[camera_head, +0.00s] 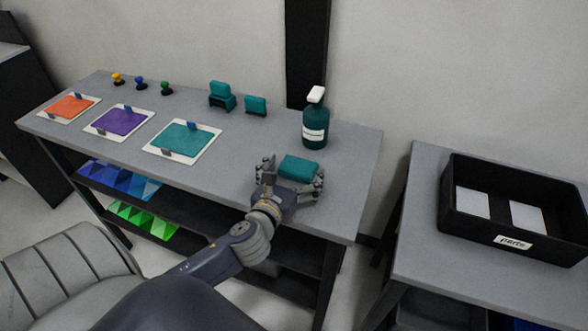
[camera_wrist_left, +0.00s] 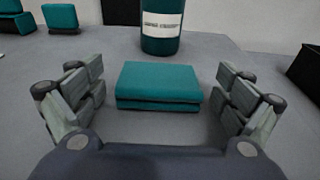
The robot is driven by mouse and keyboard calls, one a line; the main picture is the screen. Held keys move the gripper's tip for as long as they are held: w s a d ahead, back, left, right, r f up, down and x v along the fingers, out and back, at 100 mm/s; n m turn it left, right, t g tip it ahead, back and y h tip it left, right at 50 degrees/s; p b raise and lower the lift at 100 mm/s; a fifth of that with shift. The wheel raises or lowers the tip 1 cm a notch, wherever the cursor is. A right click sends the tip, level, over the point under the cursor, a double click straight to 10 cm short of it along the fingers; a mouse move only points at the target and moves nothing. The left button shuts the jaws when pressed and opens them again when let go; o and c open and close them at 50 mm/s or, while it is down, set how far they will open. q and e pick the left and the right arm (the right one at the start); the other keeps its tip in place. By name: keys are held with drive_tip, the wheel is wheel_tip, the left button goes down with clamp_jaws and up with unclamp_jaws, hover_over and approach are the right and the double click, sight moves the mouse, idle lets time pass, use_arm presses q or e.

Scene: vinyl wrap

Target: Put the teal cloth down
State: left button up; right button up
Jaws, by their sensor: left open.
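The teal cloth (camera_head: 299,168) is a small folded block lying near the front right of the grey table. My left gripper (camera_head: 292,176) is open around it, with one finger on each side. In the left wrist view the cloth (camera_wrist_left: 158,86) sits flat on the table between the open fingers (camera_wrist_left: 160,92), with a gap on both sides. My right gripper shows in neither view.
A teal spray bottle (camera_head: 315,122) with a white top stands just behind the cloth. Two teal blocks (camera_head: 221,97) (camera_head: 256,106) and white-framed orange, purple and teal sheets (camera_head: 186,140) lie to the left. A black parts bin (camera_head: 476,226) is on the right table.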

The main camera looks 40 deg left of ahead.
use_arm(q)
drive_tip(key=r+b+v, duration=0.1)
drive_tip(key=v, duration=1.1)
drive_tip(key=shift+d, duration=0.1)
idle(0.4)
